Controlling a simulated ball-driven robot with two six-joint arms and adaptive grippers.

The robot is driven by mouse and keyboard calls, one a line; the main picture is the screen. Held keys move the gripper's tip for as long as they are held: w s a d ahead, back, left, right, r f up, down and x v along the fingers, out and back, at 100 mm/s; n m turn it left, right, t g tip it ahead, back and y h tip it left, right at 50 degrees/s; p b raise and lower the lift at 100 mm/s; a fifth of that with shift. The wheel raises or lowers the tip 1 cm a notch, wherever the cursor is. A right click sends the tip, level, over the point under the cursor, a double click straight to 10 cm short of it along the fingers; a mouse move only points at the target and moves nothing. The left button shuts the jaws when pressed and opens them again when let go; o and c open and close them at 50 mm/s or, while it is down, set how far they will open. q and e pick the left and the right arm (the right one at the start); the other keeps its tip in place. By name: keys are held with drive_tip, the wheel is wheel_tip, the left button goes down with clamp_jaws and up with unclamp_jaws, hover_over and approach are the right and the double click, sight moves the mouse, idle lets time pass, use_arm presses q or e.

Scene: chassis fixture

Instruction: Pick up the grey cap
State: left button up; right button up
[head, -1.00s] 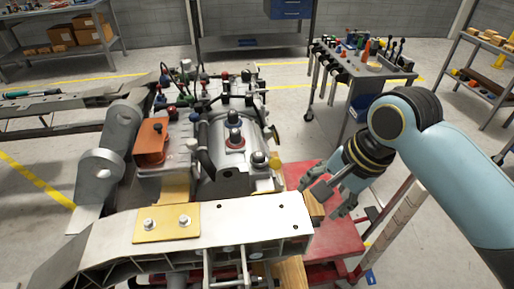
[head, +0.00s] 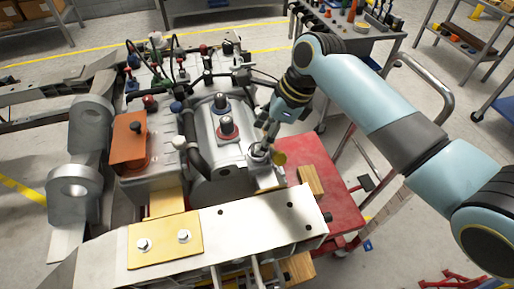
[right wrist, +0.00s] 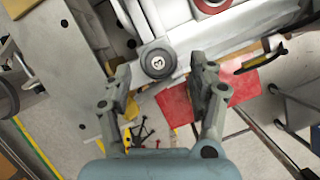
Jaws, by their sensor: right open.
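The grey cap (head: 257,154) sits on the right front corner of the grey housing (head: 222,150), partly hidden by my fingers in the head view. In the right wrist view the round dark grey cap (right wrist: 157,61) shows from above, with a light mark at its centre. My right gripper (head: 268,139) is directly at the cap in the head view. In the right wrist view my right gripper (right wrist: 161,82) is open, with one finger to each side and the cap just beyond the tips, between their lines. It holds nothing. My left gripper is not in view.
Dark knobs (head: 220,103) stand on the housing behind the cap. A silver beam (head: 265,215) lies in front. A red cart (head: 325,190) with a wooden block (head: 311,180) is at the right.

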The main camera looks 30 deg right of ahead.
drive_tip(key=x, duration=0.3)
drive_tip(key=shift+s+f, duration=0.15)
drive_tip(key=shift+f, duration=0.3)
drive_tip(key=shift+a+f, duration=0.2)
drive_tip(key=shift+f, duration=0.1)
drive_tip(key=shift+w+f, duration=0.1)
drive_tip(key=shift+w, duration=0.1)
drive_tip(key=shift+s, duration=0.1)
drive_tip(key=shift+c, duration=0.3)
drive_tip(key=c, duration=0.5)
drive_tip(key=shift+c, duration=0.8)
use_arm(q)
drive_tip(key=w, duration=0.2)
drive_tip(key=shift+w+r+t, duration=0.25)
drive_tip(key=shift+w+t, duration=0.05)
use_arm(e)
drive_tip(key=shift+c, duration=0.3)
